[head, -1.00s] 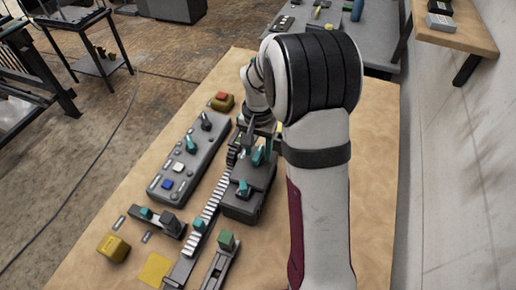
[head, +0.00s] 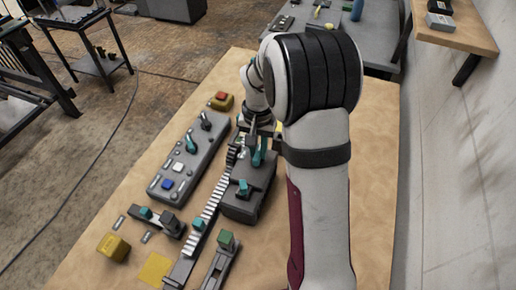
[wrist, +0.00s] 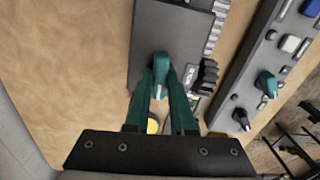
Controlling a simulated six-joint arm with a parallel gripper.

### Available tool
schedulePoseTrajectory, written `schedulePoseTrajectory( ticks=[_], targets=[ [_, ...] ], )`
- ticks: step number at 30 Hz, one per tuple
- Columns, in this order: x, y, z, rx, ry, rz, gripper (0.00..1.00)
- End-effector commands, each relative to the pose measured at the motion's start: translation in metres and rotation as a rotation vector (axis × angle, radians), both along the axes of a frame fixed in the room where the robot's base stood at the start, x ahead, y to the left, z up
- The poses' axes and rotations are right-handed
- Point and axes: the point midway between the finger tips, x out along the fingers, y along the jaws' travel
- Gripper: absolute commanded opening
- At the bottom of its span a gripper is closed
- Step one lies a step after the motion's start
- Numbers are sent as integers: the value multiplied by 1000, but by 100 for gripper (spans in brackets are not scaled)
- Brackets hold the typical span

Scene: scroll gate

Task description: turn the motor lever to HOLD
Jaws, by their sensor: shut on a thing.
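A dark grey box (head: 251,205) stands on the table beside a toothed rack. A teal lever (wrist: 161,68) stands on the box in the wrist view. My gripper (wrist: 161,84) is shut on this lever, one teal finger on each side. In the head view my gripper (head: 261,152) is at the far end of the box, and my arm partly covers that area. A second teal-topped handle (head: 243,187) sits on the nearer part of the box, apart from my fingers. No HOLD marking can be read.
A grey control panel (head: 170,185) with buttons and levers lies left of the rack (head: 211,207). A red-topped yellow box (head: 221,101) stands at its far end. Bare table (wrist: 70,70) lies beside the box.

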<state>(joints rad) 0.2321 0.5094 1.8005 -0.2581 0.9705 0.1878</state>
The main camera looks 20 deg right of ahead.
Motion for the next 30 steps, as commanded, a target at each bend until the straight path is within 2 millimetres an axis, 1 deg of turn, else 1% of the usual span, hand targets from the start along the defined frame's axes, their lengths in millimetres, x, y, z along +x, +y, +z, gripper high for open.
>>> schedulePoseTrajectory(
  ticks=[30],
  targets=[
    [0,0,1,0,0,937,0]
  ],
)
